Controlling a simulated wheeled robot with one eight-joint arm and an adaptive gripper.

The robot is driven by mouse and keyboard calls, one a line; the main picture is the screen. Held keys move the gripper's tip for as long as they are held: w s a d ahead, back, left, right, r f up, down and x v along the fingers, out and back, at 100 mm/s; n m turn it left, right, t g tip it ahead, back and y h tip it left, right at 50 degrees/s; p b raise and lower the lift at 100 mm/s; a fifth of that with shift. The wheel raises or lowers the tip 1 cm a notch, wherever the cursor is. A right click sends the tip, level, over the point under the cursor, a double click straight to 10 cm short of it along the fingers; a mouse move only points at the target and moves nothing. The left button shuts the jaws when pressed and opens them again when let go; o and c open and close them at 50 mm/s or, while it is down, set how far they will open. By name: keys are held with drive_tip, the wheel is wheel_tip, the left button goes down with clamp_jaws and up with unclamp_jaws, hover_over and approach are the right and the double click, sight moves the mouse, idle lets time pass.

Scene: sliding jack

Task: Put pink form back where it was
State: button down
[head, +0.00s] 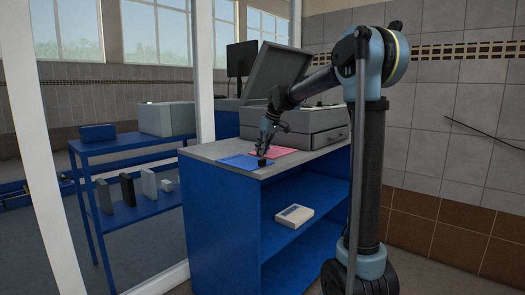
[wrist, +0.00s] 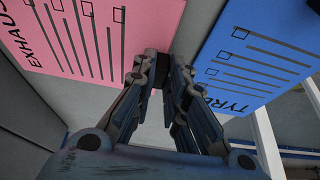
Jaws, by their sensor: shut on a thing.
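The pink form (wrist: 85,35), with a heading that begins "EXHAUS", appears at the upper left of the wrist view. In the head view the pink form (head: 291,154) shows on the grey counter beside the blue form (head: 242,162). My gripper (wrist: 163,62) is shut at the near right corner of the pink form, which its fingers partly hide. A small dark piece shows at the fingertips; I cannot tell whether it belongs to the form. In the head view my gripper (head: 264,156) points down, low over the counter between the two forms.
The blue form (wrist: 255,50), headed "TYRE", is to the right in the wrist view. A grey case (head: 312,127) with a raised lid stands behind the forms. A white box (head: 294,215) lies on the shelf below. A glass partition's white post (head: 204,70) is left of the counter.

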drive_tip(key=c, duration=1.6)
unclamp_jaws()
drive_tip(key=v, duration=1.2)
drive_tip(key=s+d+f+m+h, duration=0.1)
drive_tip(key=s+d+f+m, duration=0.2)
drive_tip(key=s+d+f, duration=0.4)
drive_tip(key=s+d+f+m+h, duration=0.1)
drive_tip(key=s+d+f+m, duration=0.2)
drive_tip(key=s+d+f, duration=0.4)
drive_tip(key=s+d+f+m+h, duration=0.1)
drive_tip(key=s+d+f+m, duration=0.3)
drive_tip(key=s+f, duration=1.6)
drive_tip(key=s+d, duration=0.4)
drive_tip(key=s, duration=0.2)
drive_tip(key=shift+f+g+h, duration=0.2)
drive_tip(key=shift+g+h, duration=0.1)
drive_tip(key=shift+d, duration=0.1)
